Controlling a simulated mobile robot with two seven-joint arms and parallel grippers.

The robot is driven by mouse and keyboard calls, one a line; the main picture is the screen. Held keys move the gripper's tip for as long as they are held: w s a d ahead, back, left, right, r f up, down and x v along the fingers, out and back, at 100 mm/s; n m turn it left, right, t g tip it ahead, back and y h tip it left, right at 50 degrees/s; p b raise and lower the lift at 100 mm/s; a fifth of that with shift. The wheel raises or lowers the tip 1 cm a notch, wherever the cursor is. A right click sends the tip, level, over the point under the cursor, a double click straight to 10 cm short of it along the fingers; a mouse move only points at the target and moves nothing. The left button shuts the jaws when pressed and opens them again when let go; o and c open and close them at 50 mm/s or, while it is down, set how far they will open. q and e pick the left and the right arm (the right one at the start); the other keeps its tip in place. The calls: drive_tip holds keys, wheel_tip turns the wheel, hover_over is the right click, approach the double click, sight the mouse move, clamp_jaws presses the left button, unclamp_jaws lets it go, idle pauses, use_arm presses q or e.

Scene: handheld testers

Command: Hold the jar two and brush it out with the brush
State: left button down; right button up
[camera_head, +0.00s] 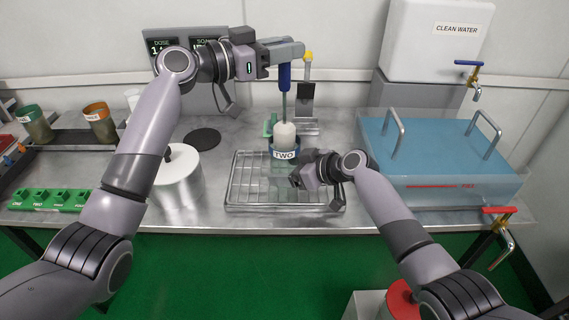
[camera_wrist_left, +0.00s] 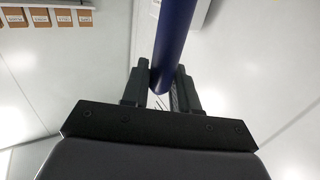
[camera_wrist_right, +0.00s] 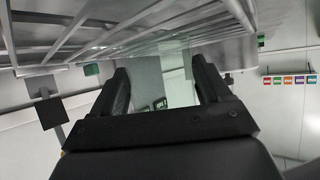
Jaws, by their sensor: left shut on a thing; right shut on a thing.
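The brush has a blue handle (camera_head: 285,76), a thin grey stem and a pale bristle head (camera_head: 285,134). My left gripper (camera_head: 298,50) is shut on the handle, which also shows between its fingers in the left wrist view (camera_wrist_left: 175,40). The brush is upright, with its head at the jar labelled TWO (camera_head: 284,154); how deep it reaches is hard to tell. My right gripper (camera_head: 302,174) is shut on the jar from the lower right, at the wire rack. In the right wrist view clear glass (camera_wrist_right: 175,75) fills the space between the fingers.
The wire rack (camera_head: 245,185) lies under the jar. A clean water tank (camera_head: 435,40) with a tap is at back right. A dark stand (camera_head: 305,98) is behind the jar.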

use_arm(q)
drive_tip(key=shift+r, duration=4.1)
use_arm(e)
drive_tip(key=o, duration=0.8)
drive_tip(key=shift+c, duration=0.2)
drive_tip(key=v, duration=1)
drive_tip(key=shift+s+d+r, duration=0.1)
drive_tip(key=shift+d, duration=0.05)
drive_tip(key=shift+s+d+r, duration=0.35)
drive_tip(key=shift+s+d, duration=0.05)
drive_tip(key=shift+d, duration=0.1)
drive_tip(key=shift+s, duration=0.1)
